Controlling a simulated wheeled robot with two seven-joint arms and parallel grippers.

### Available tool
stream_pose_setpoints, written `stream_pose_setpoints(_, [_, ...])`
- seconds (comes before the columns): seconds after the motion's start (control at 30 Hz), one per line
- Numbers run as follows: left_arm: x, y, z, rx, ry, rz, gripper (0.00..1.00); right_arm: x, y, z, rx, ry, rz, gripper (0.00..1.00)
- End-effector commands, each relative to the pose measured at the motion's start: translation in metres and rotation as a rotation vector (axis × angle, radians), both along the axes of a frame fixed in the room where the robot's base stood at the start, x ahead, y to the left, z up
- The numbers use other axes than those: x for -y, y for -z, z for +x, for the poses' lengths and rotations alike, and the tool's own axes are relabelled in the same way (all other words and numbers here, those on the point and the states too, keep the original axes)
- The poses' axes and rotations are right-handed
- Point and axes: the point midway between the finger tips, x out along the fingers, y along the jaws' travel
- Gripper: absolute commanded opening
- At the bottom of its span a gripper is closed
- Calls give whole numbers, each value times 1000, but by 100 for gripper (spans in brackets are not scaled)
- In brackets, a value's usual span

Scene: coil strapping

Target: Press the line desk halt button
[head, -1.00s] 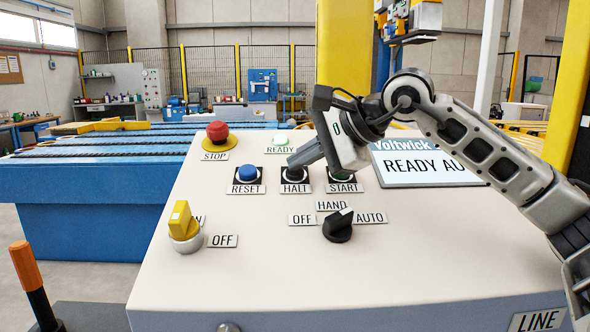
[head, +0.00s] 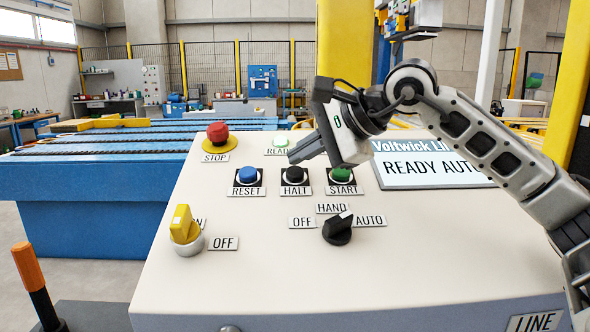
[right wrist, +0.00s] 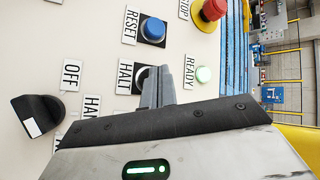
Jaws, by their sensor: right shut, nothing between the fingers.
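The HALT button (head: 294,174) is a black round button on a black square plate, above its HALT label (head: 295,191) on the cream line desk (head: 260,275). My right gripper (head: 292,157) is shut and empty, its fingertips just above and behind the button in the head view. There the button's top is uncovered, and a small gap shows between it and the fingertips. In the right wrist view the fingers (right wrist: 157,80) hide most of the button, beside the HALT label (right wrist: 124,77). My left gripper is not in view.
The blue RESET button (head: 248,174) is left of HALT, the green START button (head: 341,174) right of it. A red STOP knob (head: 217,132), READY lamp (head: 280,141), yellow switch (head: 183,224), black selector (head: 338,228) and READY AUTO screen (head: 432,164) share the desk.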

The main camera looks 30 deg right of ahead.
Motion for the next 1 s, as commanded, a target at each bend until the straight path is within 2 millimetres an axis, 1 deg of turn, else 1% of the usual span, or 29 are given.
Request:
stream_pose_setpoints(0.5, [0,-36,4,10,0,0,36,-9,-46,-14,3,-1,1,0])
stream_pose_setpoints(1.0, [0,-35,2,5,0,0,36,-10,-46,-16,1,0,1,0])
